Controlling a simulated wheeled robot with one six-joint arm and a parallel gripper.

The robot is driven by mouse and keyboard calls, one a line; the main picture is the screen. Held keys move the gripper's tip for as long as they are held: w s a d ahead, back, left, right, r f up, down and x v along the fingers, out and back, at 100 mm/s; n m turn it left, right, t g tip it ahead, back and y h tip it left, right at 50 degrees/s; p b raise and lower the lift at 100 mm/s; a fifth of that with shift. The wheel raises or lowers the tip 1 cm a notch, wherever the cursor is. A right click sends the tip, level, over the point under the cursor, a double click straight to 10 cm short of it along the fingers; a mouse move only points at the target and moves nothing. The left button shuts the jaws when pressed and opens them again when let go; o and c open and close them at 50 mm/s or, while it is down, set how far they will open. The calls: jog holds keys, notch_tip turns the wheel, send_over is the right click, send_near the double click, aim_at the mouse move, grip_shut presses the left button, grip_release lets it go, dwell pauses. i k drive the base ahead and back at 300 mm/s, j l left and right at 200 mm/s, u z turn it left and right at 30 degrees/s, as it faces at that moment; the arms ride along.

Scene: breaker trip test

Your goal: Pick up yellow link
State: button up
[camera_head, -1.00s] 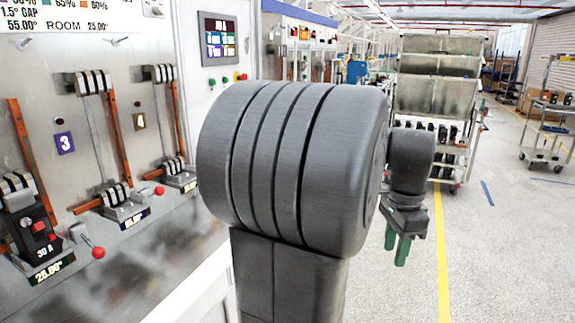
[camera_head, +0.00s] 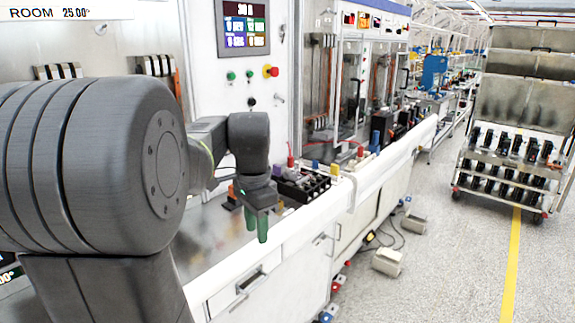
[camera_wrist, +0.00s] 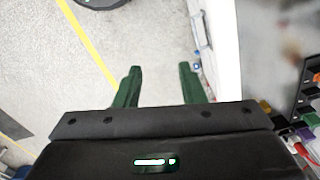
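My gripper (camera_head: 257,228) hangs near the front edge of the white bench in the head view, its green fingers pointing down. In the wrist view my gripper (camera_wrist: 161,70) is open, with only floor between the fingertips. A small yellow piece (camera_head: 335,170) stands at the right end of a black compartment tray (camera_head: 318,193), to the right of my gripper. I cannot tell for sure that it is the yellow link. The tray also shows at the right edge of the wrist view (camera_wrist: 309,92).
The white bench (camera_head: 295,228) runs off to the back right under panels and a display (camera_head: 243,27). Small coloured pieces stand around the tray. A wheeled rack (camera_head: 515,150) is at the right. Pale boxes (camera_head: 388,262) lie on the floor; open floor lies right of the bench.

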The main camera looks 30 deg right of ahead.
aim_at(334, 169)
jog(key=i+l+u, duration=0.15)
jog(key=l, duration=0.45)
jog(key=i+l+u, duration=0.1)
jog(key=l, duration=0.5)
jog(key=i+l+u, duration=0.15)
jog(key=l, duration=0.45)
jog(key=i+l+u, duration=0.1)
jog(key=l, duration=0.55)
jog(key=i+l, duration=0.1)
jog(key=l, duration=0.9)
jog(key=i, duration=0.05)
